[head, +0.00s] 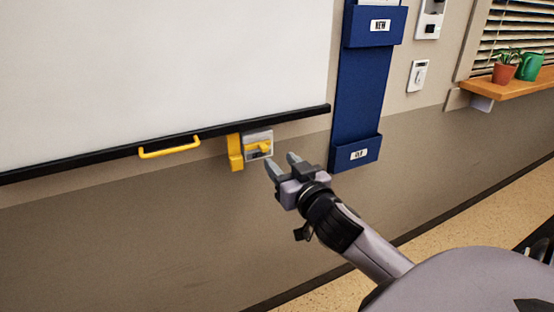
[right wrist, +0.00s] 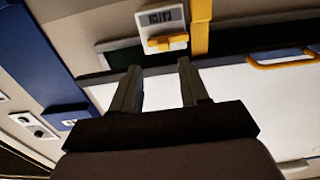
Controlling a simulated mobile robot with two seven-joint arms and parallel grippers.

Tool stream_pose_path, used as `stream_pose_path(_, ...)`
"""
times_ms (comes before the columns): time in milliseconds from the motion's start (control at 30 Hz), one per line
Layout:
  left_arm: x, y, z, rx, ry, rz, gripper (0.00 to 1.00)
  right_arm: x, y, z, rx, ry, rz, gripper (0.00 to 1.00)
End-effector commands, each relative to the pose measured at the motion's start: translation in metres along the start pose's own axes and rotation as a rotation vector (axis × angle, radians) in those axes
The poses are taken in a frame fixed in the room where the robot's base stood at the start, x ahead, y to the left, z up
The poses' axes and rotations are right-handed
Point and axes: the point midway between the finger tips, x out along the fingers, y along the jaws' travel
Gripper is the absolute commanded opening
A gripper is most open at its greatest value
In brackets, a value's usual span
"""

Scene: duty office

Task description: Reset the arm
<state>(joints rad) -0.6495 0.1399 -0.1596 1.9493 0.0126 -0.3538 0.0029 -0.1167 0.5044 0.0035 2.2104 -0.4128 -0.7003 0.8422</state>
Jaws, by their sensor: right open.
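My right gripper (head: 281,166) is open and empty in front of the wall, just right of and slightly below a small grey wall box with a yellow lever (head: 260,148). In the right wrist view the two fingers of the right gripper (right wrist: 160,85) stand apart with nothing between them. The same yellow lever (right wrist: 167,42) shows beyond the fingertips, with a visible gap in the head view. My right arm (head: 370,245) reaches in from the lower right. My left gripper is not in view.
A whiteboard (head: 150,70) with a yellow handle (head: 169,147) hangs at left. A yellow bracket (head: 235,152) sits beside the box. A blue wall pocket (head: 360,95) hangs at right. A wooden shelf (head: 515,86) holds a potted plant (head: 505,73) and a green watering can (head: 530,66).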

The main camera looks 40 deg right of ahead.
Motion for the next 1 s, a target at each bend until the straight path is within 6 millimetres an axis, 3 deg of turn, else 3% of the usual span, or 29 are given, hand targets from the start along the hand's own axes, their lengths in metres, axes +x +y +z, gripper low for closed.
stream_pose_path(733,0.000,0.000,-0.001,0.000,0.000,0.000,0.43,-0.007,-0.001,0.004,-0.003,-0.012,-0.004,0.45)
stream_pose_path(867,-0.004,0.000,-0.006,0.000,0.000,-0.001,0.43,-0.017,-0.014,0.043,-0.034,-0.110,-0.049,0.45)
stream_pose_path(1000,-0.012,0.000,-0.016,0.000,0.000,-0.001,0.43,-0.054,-0.043,0.123,-0.090,-0.299,-0.160,0.45)
